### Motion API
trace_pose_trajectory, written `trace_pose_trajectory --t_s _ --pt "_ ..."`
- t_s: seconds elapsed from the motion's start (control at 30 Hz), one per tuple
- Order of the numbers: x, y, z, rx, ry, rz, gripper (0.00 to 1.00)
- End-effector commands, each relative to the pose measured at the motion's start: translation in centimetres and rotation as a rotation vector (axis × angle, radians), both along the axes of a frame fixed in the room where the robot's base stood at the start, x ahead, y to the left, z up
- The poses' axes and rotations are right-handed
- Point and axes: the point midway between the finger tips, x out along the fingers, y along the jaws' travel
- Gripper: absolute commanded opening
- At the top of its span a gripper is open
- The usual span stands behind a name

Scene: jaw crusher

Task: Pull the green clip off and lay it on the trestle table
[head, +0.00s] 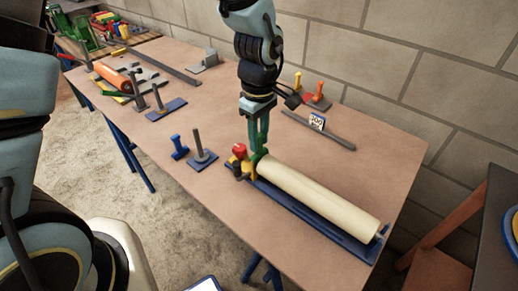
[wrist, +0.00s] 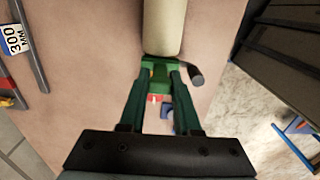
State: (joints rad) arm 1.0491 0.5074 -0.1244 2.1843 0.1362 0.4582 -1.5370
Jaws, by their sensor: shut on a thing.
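My gripper (head: 260,145) points down at the near left end of a cream roller (head: 320,194) on the trestle table (head: 385,178). In the wrist view my gripper (wrist: 160,78) has its two green fingers shut on the green clip (wrist: 158,68), right at the end of the cream roller (wrist: 164,28). In the head view the clip is mostly hidden by the fingers and the end parts. I cannot tell whether the clip still touches the roller. A red knob (head: 239,150) and a yellow part (head: 245,168) sit beside my fingertips.
The roller lies along a blue base (head: 315,220). A blue plate with a grey peg (head: 200,150) and a blue piece (head: 179,148) stand to the left. A grey bar and a 300 mm label (head: 317,122) lie behind. Bare tabletop shows between them.

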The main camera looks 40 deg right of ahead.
Motion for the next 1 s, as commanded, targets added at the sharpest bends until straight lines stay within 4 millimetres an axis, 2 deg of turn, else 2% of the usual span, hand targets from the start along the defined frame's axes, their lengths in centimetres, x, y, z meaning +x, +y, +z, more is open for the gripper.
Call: trace_pose_trajectory --t_s 1.0 --pt "0.0 -0.1 4.1 -0.002 -0.001 0.000 0.00"
